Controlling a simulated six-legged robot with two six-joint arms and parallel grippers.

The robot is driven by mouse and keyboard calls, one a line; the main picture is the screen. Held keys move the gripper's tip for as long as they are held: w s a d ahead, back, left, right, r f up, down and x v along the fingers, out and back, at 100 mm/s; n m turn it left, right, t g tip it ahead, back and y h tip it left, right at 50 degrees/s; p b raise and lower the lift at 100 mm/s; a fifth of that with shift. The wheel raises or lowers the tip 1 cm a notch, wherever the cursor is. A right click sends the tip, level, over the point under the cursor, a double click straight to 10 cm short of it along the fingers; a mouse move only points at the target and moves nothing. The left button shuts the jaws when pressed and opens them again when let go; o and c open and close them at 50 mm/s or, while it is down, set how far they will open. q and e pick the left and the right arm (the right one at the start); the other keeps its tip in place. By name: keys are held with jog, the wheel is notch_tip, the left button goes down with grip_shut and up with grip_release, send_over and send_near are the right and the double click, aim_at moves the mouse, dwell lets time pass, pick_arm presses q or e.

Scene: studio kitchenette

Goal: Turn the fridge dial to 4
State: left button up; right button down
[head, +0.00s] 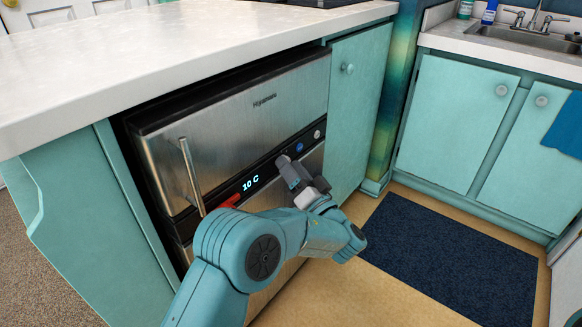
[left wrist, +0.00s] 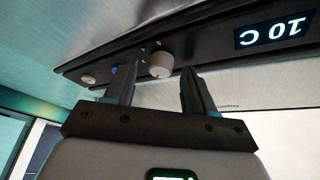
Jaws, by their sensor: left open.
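The fridge (head: 240,115) is a stainless drawer-style unit under the counter, with a black control strip. Its display (head: 250,183) reads 10 C; the display also shows upside down in the left wrist view (left wrist: 272,34). The dial (left wrist: 160,65) is a small pale round knob with a reddish mark, on the strip in the left wrist view. My left gripper (head: 287,167) is at the strip, right of the display, and hides the dial in the head view. Its open fingers (left wrist: 160,75) lie on either side of the dial in the wrist picture, with gaps; exact depth is unclear. My right gripper is out of view.
A vertical bar handle (head: 192,175) stands out at the fridge's left. A blue button (head: 299,146) and a round pale button (head: 317,134) sit right of the gripper. A small red item (head: 231,201) shows near the display. The white countertop (head: 180,50) overhangs above.

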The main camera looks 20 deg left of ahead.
pick_arm(q)
grip_shut()
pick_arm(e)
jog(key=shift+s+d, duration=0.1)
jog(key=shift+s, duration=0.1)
pick_arm(q)
jog(key=shift+m, duration=0.4)
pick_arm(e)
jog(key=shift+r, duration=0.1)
pick_arm(q)
jog(key=m+g+h+p, duration=0.1)
jog(key=m+p, duration=0.3)
jog(key=m, duration=0.1)
jog(key=r+m+g+h+p, duration=0.1)
jog(key=m+g+h+p, duration=0.1)
jog(key=m+p, duration=0.3)
jog(key=m+g+h+p, duration=0.2)
jog(key=m+p, duration=0.3)
jog(key=m, duration=0.2)
jog(key=shift+r, duration=0.2)
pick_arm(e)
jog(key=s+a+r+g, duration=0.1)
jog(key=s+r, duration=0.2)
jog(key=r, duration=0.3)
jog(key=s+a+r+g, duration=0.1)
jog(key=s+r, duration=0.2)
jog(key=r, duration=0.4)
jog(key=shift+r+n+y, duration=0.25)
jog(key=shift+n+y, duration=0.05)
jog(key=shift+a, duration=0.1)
